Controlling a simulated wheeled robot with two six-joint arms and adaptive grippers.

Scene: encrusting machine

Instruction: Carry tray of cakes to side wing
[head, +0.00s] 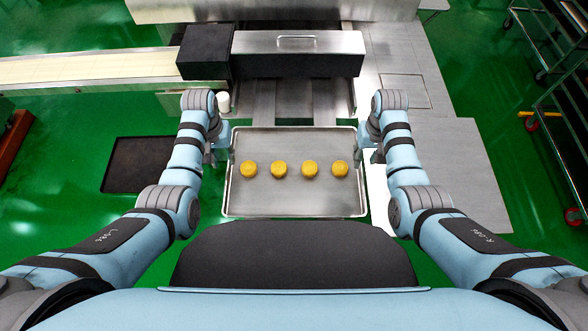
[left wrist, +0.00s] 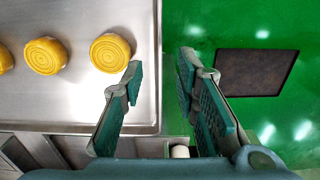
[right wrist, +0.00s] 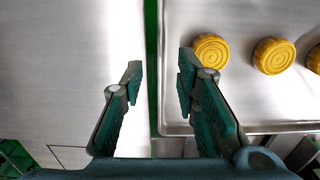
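A steel tray (head: 295,200) with a raised rim holds several round yellow cakes (head: 279,169) in a row. My left gripper (head: 220,145) is at the tray's left edge; in the left wrist view its fingers (left wrist: 161,70) are open, with the tray's rim (left wrist: 157,30) between them and gaps on both sides. My right gripper (head: 370,146) is at the right edge; in the right wrist view its fingers (right wrist: 160,75) are open on either side of the tray's rim (right wrist: 161,40). A flat steel side surface (head: 450,170) lies right of the tray. Contact with the rim cannot be told.
The encrusting machine (head: 295,45) stands behind the tray, with a pale conveyor belt (head: 90,68) at left. A dark mat (head: 137,165) lies on the green floor. A wheeled rack (head: 560,110) stands at far right.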

